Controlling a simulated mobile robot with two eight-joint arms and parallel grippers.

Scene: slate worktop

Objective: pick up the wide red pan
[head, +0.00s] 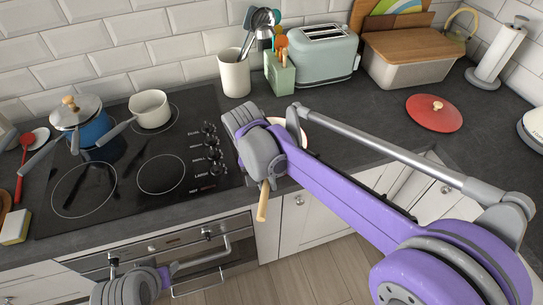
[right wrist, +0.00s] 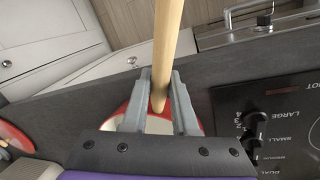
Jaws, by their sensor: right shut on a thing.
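The wide red pan is mostly hidden behind my right gripper in the head view. Its red rim (right wrist: 122,113) and pale inside show around the fingers in the right wrist view. Its wooden handle (right wrist: 168,45) runs between the two grey fingers and also sticks out below the gripper in the head view (head: 262,203). My right gripper (right wrist: 160,98) is shut on this handle; it also shows in the head view (head: 267,178). I cannot tell whether the pan touches the worktop. My left gripper (head: 132,284) is low in front of the oven, its jaws unclear.
The black hob (head: 125,165) holds a blue pot (head: 92,130) and a cream pan (head: 150,108) at the left. A red lid (head: 434,115) lies at the right. A toaster (head: 313,62), utensil pot (head: 234,75) and bread bin (head: 412,66) stand behind. Worktop is clear before the toaster.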

